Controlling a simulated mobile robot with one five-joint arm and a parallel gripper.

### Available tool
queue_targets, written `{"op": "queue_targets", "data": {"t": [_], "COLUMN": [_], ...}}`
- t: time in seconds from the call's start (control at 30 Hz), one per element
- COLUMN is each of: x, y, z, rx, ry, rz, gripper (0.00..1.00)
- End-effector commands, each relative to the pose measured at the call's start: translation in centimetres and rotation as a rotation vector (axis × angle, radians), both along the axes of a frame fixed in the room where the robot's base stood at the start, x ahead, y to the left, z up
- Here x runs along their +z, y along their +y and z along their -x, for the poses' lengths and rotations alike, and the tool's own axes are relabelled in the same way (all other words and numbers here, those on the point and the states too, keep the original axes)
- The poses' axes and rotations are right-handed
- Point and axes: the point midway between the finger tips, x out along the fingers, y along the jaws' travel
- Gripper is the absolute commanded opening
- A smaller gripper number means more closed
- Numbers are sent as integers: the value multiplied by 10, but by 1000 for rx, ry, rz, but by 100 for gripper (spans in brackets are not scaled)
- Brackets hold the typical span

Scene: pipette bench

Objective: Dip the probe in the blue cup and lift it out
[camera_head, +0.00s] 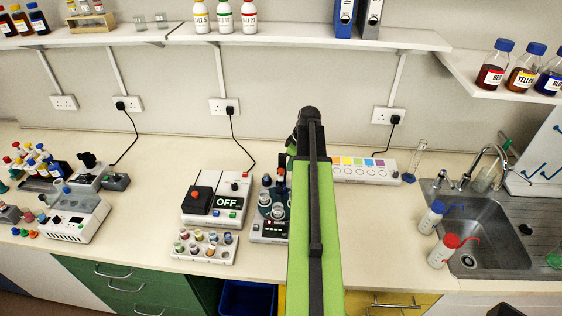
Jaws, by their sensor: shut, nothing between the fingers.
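A dark unit (257,231) with red lit marks stands on the bench left of my green arm. It carries small round cups, including one at its front (278,211) and one behind it (264,198). Both look grey-blue, and I cannot tell which is the blue cup. A dark upright piece with a little red (281,178) stands at its back beside my arm. It may be the probe, but it is too small to be sure. My arm hides the right side of this area. My gripper cannot be made out; it seems hidden behind my arm.
A box reading OFF (229,202) stands left of the unit, with a vial rack (205,255) in front. A strip with coloured squares (362,169) lies right of my arm. Wash bottles (431,217) stand by the sink (491,262). Bare bench (375,225) lies between.

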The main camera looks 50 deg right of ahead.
Motion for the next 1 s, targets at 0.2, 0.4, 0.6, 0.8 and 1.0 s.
{"op": "queue_targets", "data": {"t": [0.2, 0.4, 0.6, 0.8, 1.0], "x": [9, 43, 89, 117, 117], "y": [-1, -3, -6, -9, -9], "z": [2, 9, 20, 29, 30], "rx": [-1, -2, -1, -2, -1], "ry": [0, 0, 0, 0, 0], "rz": [0, 0, 0, 0, 0], "gripper": [0, 0, 0, 0, 0]}}
